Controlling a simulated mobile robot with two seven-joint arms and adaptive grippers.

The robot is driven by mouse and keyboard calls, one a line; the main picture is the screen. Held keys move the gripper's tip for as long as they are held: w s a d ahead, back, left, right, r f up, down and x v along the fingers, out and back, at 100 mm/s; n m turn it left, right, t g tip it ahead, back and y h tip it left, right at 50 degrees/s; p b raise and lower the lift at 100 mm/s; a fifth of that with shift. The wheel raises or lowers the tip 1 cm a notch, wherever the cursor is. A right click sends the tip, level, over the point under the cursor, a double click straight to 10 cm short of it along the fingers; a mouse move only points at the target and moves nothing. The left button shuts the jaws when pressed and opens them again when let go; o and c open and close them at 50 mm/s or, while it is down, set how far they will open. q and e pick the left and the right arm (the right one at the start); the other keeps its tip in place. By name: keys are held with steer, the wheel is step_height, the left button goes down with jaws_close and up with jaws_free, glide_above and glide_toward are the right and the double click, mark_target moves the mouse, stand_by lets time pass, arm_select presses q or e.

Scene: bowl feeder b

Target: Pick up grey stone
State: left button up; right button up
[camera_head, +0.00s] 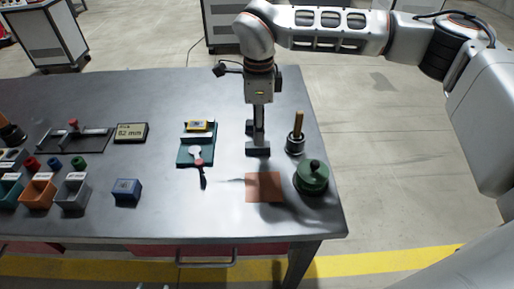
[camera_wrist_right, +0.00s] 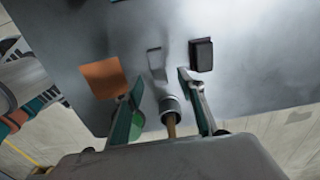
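A dark grey block, probably the grey stone (camera_wrist_right: 201,54), lies on the metal table in the right wrist view, ahead of the right finger. In the head view it seems to be the small dark shape (camera_head: 249,127) beside my finger, partly hidden. A lighter grey bent piece (camera_wrist_right: 156,62) lies to its left. My right gripper (camera_wrist_right: 160,77) is open, with nothing held between its spread fingers. In the head view the right gripper (camera_head: 258,132) points down above the table's right part.
A grey pot with a wooden handle (camera_head: 295,143) stands close by; the pot shows between the fingers in the wrist view (camera_wrist_right: 170,105). An orange square (camera_head: 264,194) and a green lidded pot (camera_head: 311,181) are nearer the front. A teal tray (camera_head: 186,156) is left.

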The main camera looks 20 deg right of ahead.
mark_target(257, 148)
step_height(257, 148, down, 5)
steer(key=shift+s+a+f+b, duration=0.1)
steer(key=shift+a+f+b, duration=0.1)
steer(key=shift+b, duration=0.1)
steer(key=shift+r, duration=0.1)
jaws_close()
